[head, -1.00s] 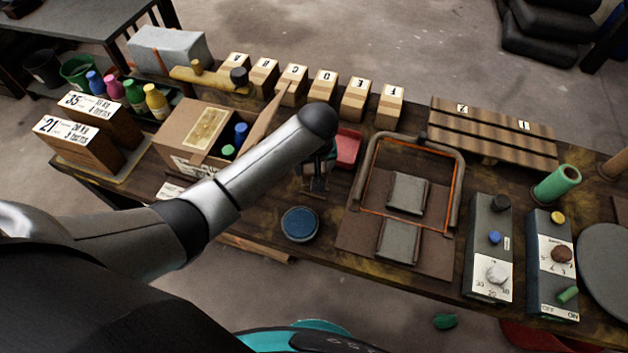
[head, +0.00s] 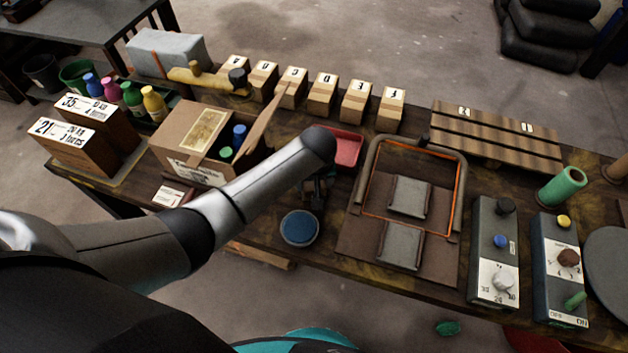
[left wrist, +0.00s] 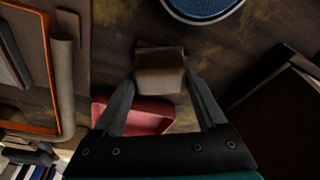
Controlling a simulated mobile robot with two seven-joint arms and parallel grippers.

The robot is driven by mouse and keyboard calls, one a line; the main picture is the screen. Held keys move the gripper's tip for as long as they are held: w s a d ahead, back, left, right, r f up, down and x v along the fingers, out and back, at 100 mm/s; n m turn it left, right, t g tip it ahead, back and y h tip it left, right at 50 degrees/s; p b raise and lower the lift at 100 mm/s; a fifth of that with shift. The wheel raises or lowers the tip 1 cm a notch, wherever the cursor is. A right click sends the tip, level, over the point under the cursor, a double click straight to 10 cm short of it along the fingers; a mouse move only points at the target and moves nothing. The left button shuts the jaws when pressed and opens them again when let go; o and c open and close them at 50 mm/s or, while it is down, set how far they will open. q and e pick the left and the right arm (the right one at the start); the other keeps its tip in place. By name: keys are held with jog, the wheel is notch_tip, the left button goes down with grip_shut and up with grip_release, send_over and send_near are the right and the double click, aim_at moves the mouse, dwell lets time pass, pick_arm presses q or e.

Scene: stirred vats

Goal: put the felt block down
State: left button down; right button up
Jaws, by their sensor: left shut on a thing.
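The felt block (left wrist: 160,72) is a small brown block between the fingertips of my left gripper (left wrist: 160,84) in the left wrist view. The gripper is shut on it, over the dark wooden bench (left wrist: 115,40). I cannot tell whether the block touches the bench top. In the head view my left forearm and wrist hide most of the gripper, and the block cannot be made out there. My right gripper is in neither view.
A red tray (head: 348,150) lies close to the gripper; it also shows in the left wrist view (left wrist: 140,117). A round blue-topped dish (head: 300,229) stands nearer me. An open cardboard box (head: 180,135) is left, an orange-edged frame (head: 460,190) right. Bare bench lies between.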

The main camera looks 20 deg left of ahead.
pick_arm(q)
grip_release()
jog(key=shift+r, duration=0.1)
jog(key=shift+r, duration=0.25)
jog(key=p+v, duration=0.4)
jog(key=v, duration=0.8)
jog(key=shift+p, duration=0.35)
jog(key=shift+d, duration=0.1)
